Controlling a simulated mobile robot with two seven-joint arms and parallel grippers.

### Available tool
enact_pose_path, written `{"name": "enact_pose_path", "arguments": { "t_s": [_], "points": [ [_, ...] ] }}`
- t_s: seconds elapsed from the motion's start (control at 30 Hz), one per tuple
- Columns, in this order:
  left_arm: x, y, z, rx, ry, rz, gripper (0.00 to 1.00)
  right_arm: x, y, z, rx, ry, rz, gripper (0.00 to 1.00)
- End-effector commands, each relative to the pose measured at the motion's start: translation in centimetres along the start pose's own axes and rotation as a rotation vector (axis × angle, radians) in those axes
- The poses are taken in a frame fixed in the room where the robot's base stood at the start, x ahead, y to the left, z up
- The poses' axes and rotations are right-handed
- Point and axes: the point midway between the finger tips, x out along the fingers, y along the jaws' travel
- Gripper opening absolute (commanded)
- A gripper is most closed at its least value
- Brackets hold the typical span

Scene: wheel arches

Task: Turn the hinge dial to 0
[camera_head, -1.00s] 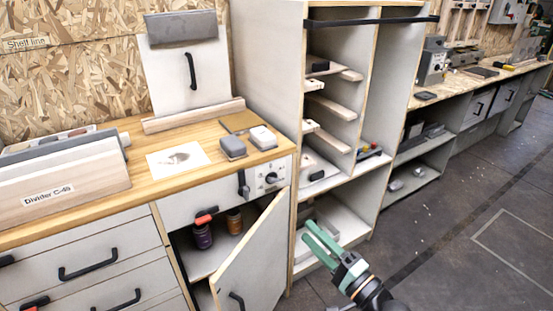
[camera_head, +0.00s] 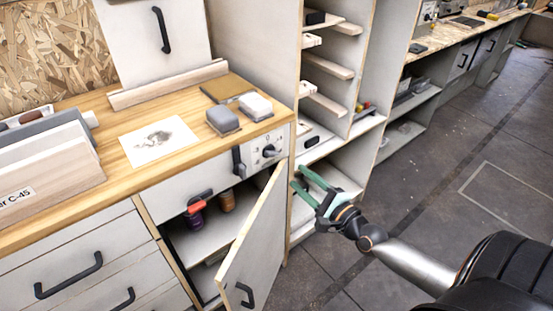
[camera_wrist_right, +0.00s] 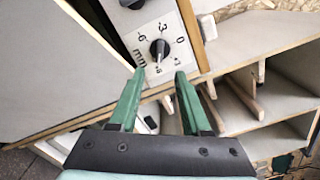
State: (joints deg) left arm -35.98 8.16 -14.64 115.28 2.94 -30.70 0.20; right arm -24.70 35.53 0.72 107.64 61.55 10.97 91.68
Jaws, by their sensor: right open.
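The hinge dial (camera_head: 270,151) is a black knob on a white plate at the right end of the cabinet front, under the wooden counter. In the right wrist view the dial (camera_wrist_right: 159,49) shows close up, with marks -6, -3, 0 and "mm" around it. I cannot tell surely which mark its pointer is at. My right gripper (camera_head: 297,176) has green fingers and is open and empty, below and right of the dial. In the wrist view the right gripper (camera_wrist_right: 159,73) has its fingertips apart, with the dial just beyond the gap. My left gripper is out of view.
A cabinet door (camera_head: 250,250) stands open below the dial, with bottles inside. A black handle (camera_head: 238,162) is just left of the dial. Two grey blocks sit on the counter (camera_head: 185,105) above. Open shelving (camera_head: 345,130) stands to the right. The floor at right is clear.

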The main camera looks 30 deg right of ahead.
Motion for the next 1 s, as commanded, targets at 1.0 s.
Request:
{"name": "enact_pose_path", "arguments": {
  "t_s": [1.0],
  "points": [
    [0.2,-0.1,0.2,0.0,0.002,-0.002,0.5,10.1,0.0,0.1,0.0,0.0,0.0,0.47]
  ]
}}
